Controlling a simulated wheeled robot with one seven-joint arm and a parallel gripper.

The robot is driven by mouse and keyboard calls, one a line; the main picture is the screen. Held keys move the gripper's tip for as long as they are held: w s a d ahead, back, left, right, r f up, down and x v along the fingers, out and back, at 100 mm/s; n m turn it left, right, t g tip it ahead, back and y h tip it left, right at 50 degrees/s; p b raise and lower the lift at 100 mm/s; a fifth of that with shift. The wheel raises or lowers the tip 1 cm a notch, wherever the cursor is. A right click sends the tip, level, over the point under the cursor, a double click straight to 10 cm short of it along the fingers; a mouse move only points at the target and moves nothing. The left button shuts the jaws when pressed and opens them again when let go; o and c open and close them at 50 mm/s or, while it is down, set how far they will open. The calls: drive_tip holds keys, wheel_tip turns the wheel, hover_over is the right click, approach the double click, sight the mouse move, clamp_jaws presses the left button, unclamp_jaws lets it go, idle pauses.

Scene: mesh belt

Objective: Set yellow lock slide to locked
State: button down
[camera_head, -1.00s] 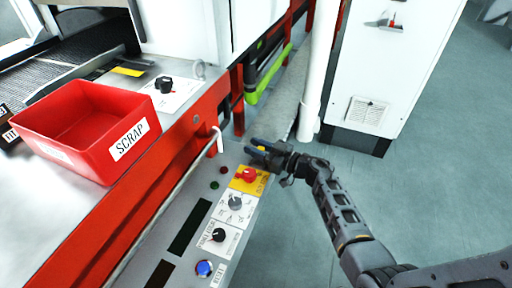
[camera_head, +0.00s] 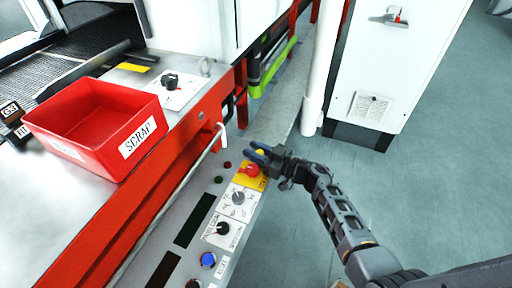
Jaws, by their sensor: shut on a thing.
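The yellow lock slide (camera_head: 260,153) shows as a small yellow piece at the far end of the control panel, just beyond the red knob (camera_head: 252,170) on its yellow plate (camera_head: 249,183). My gripper (camera_head: 258,152) reaches in from the right, its dark blue-grey fingers at the yellow piece. The fingers are shut on the slide and partly cover it. Its exact position along its travel cannot be read.
Below the red knob are a grey selector (camera_head: 238,198), a black selector (camera_head: 222,229) and a blue button (camera_head: 208,260). A red SCRAP bin (camera_head: 97,126) stands left. Floor at right is clear.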

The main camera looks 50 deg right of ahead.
drive_tip(key=c, duration=0.9)
unclamp_jaws()
drive_tip(key=shift+s+a, duration=0.1)
drive_tip(key=shift+a, duration=0.2)
drive_tip(key=shift+f, duration=0.1)
